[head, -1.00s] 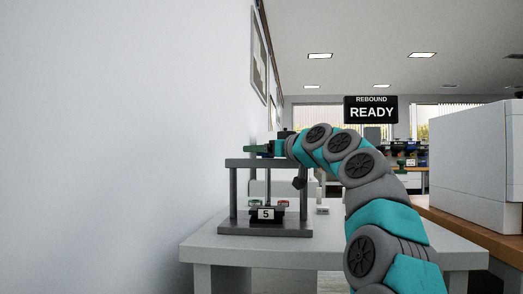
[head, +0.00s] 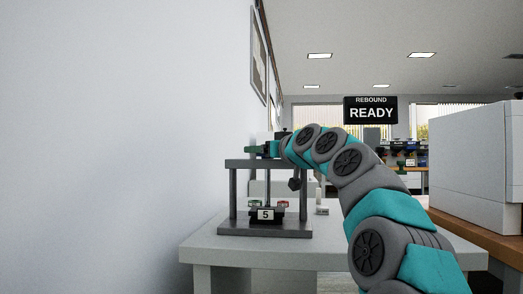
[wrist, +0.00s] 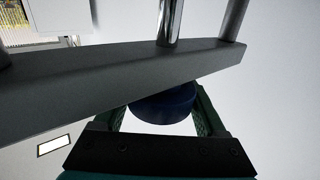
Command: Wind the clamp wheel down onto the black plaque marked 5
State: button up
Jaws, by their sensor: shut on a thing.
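The black plaque marked 5 (head: 266,215) stands on the base of a grey press frame (head: 236,190) in the head view. A thin vertical screw (head: 268,185) runs down from the crossbar towards the plaque; I cannot tell if it touches. In the wrist view, a dark blue clamp wheel (wrist: 165,104) sits against the grey crossbar (wrist: 100,85), with the chrome screw (wrist: 170,20) on its far side. My gripper (head: 258,149) is at the wheel above the crossbar, its green fingers shut on the wheel's two sides. The wheel is mostly hidden in the head view.
The press stands on a pale table (head: 215,245), close to the white wall (head: 120,150) at left. Small red and green items (head: 255,204) show near the plaque. A large white machine (head: 475,165) stands at right. A sign (head: 370,109) reads REBOUND READY.

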jog(key=shift+w+d+r+m+t+h+p, duration=0.1)
jog(key=shift+d+r+m+t+h+p, duration=0.1)
jog(key=shift+m+t+h+p, duration=0.7)
jog(key=shift+w+d+r+m+t+h+p, duration=0.15)
jog(key=shift+m+h+p, duration=0.45)
jog(key=shift+h+p, duration=0.7)
jog(key=shift+d+f+p, duration=0.1)
jog(key=shift+f+p, duration=0.1)
jog(key=shift+p, duration=0.4)
jog(key=shift+d+r+m+t+h+p, duration=0.1)
jog(key=shift+m+t+h+p, duration=0.15)
jog(key=shift+m+h+p, duration=0.2)
jog(key=m+h+p, duration=0.1)
jog(key=p, duration=0.1)
jog(key=m+h+p, duration=0.1)
jog(key=h+p, duration=0.1)
jog(key=shift+d+t, duration=0.25)
jog(key=shift+t, duration=0.05)
jog(key=shift+d+m+h+p, duration=0.15)
jog(key=shift+m+h+p, duration=0.6)
jog(key=shift+h, duration=0.6)
jog(key=shift+m+h, duration=0.3)
jog(key=shift+h, duration=0.3)
jog(key=shift+d+m+h, duration=0.1)
jog(key=shift+m+h, duration=0.7)
jog(key=shift+h, duration=0.3)
jog(key=o, duration=1.3)
jog(key=shift+f, duration=0.2)
